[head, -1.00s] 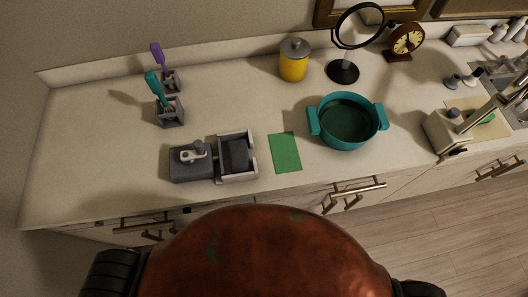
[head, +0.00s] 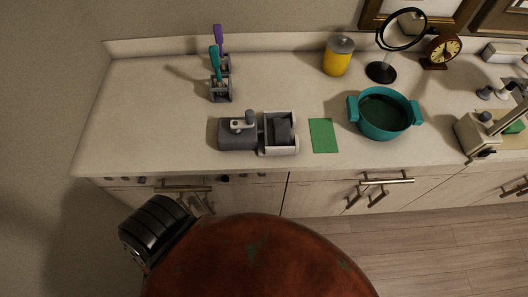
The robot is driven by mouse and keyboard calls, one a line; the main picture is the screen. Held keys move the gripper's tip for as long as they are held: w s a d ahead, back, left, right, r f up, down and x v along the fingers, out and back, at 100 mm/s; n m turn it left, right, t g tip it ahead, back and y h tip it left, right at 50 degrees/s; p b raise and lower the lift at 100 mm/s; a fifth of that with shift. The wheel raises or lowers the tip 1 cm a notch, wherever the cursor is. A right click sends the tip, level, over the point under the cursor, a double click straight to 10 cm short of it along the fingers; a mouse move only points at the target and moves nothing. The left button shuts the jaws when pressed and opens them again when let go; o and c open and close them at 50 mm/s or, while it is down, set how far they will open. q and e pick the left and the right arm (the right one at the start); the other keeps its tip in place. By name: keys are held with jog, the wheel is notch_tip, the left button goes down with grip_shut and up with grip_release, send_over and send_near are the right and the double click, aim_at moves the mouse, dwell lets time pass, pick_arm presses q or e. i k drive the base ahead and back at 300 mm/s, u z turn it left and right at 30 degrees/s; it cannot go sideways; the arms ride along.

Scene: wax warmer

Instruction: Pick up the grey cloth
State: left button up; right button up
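A dark grey piece, which looks like the grey cloth (head: 282,131), sits in a pale open tray (head: 292,149) near the counter's front edge. Its folds are too small to make out. To the left of it, close beside the tray, is a grey box-like unit (head: 237,141) with a light fitting on top. Neither of my grippers is in the head view.
A green sheet (head: 323,136) lies flat right of the tray, then a teal pot (head: 384,121). Two tool holders (head: 221,91) stand behind the grey unit. A yellow jar (head: 337,62), mirror (head: 381,72) and clock (head: 441,51) stand at the back. The counter's left end (head: 140,125) is clear.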

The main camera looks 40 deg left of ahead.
aim_at(282, 127)
jog(key=k, duration=0.35)
jog(key=u, duration=0.9)
